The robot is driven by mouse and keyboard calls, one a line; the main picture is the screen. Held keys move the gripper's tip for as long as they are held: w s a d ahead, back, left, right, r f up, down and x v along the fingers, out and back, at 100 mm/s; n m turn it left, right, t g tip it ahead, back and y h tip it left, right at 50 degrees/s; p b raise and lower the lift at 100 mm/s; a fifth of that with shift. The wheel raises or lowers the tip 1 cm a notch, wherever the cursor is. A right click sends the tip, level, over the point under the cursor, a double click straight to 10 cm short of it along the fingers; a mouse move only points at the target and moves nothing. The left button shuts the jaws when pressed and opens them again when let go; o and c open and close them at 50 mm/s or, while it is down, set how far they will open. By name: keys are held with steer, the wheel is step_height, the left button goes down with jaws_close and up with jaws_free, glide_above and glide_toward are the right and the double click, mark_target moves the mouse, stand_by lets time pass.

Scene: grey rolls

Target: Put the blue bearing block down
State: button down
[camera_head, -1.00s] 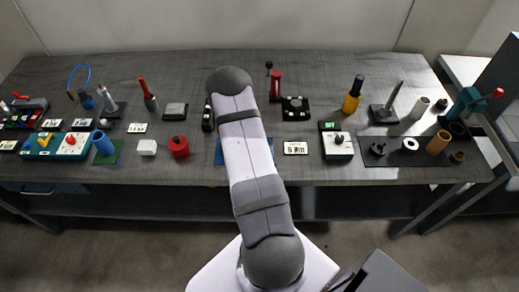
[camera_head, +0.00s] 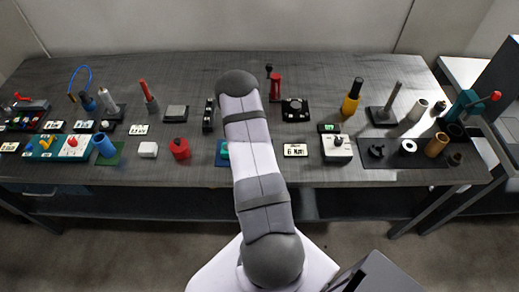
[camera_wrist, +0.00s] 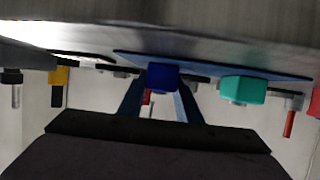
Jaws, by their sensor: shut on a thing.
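The blue bearing block (camera_wrist: 162,77) is between the fingers of my gripper (camera_wrist: 160,90) in the wrist view, and the gripper is shut on it. That view is upside down, with the bench surface at the top. The block is at or close to a blue mat (camera_wrist: 210,65); I cannot tell whether it touches. A teal block (camera_wrist: 243,90) is on the mat beside it, with a clear gap. In the head view my arm hides the gripper and the blue block; a bit of the mat (camera_head: 221,163) and the teal block (camera_head: 223,149) show left of the arm.
Left of the mat are a red can (camera_head: 180,149) and a white block (camera_head: 148,150). To the right are a label card (camera_head: 295,150) and a white device with a dark knob (camera_head: 337,147). Several tools stand along the back of the bench.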

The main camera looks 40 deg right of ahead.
mark_target(276, 132)
steer(key=shift+r, duration=0.15)
step_height(276, 132, up, 9)
steer(key=shift+f+p, duration=0.15)
steer(key=shift+p, duration=0.2)
steer(key=shift+r+p, duration=0.55)
steer(key=shift+p, duration=0.05)
steer(key=shift+s+d+f+b, duration=0.1)
steer(key=shift+d+f+b, duration=0.3)
steer(key=shift+b, duration=0.2)
steer(key=w+d+m+g+h+b, duration=0.2)
steer(key=d+m+g+b, duration=0.1)
steer(key=d, duration=0.7)
steer(key=shift+w+d+r, duration=0.3)
steer(key=shift+w+d, duration=0.1)
steer(key=shift+f+p, duration=0.75)
steer(key=shift+f, duration=4.15)
